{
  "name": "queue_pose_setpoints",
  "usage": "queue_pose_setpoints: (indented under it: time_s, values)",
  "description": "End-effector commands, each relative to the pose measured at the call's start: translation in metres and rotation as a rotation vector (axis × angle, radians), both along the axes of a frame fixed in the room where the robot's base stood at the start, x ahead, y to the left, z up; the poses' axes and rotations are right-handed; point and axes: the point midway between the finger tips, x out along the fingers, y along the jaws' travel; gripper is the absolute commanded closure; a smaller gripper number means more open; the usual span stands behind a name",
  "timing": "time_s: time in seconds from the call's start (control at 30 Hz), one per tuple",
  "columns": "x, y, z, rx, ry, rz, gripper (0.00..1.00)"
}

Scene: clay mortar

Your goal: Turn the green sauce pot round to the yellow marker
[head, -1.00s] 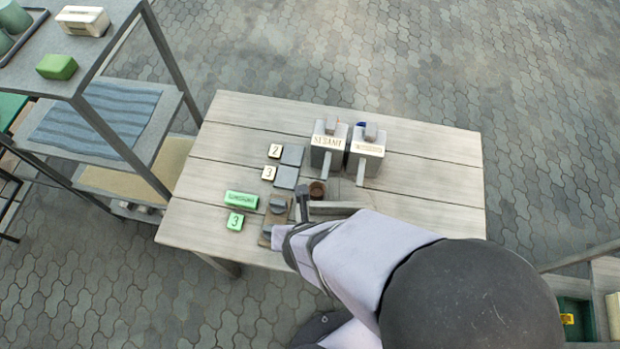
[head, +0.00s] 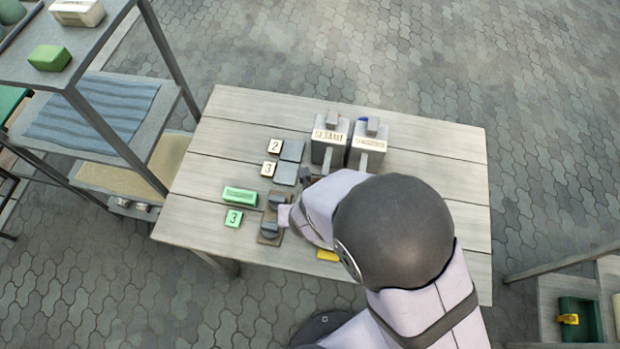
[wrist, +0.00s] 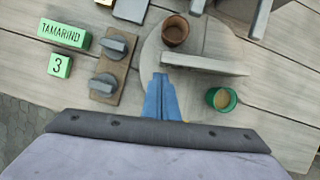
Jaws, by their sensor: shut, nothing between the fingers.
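The green sauce pot (wrist: 222,99), with brown contents, stands at the right of the wrist view. It is on or at the edge of a pale round turntable (wrist: 152,58); I cannot tell which. A brown pot (wrist: 175,30) stands on the far side of the turntable. A straight grey bar (wrist: 205,64) crosses the turntable between the two pots. My gripper (wrist: 160,78) is shut and empty, its blue fingers by the bar's left end; contact is unclear. A yellow piece, perhaps the marker (head: 327,254), lies near the table's front edge. My arm hides the pots and turntable in the head view.
A board with two dark knobs (wrist: 108,66) lies left of the turntable, beside green TAMARIND (wrist: 63,34) and "3" (wrist: 59,65) blocks. Two grey boxes (head: 329,140) with handles stand at the back. The table (head: 440,165) is clear at the right.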

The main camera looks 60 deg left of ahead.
Motion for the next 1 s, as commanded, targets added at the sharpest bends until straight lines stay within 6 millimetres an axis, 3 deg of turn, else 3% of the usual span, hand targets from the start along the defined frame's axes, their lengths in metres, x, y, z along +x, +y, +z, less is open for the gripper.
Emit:
queue_pose_setpoints:
  time_s: [1.0]
  values:
    - [0.0069, 0.0121, 0.0004, 0.000, 0.000, -0.001, 1.00]
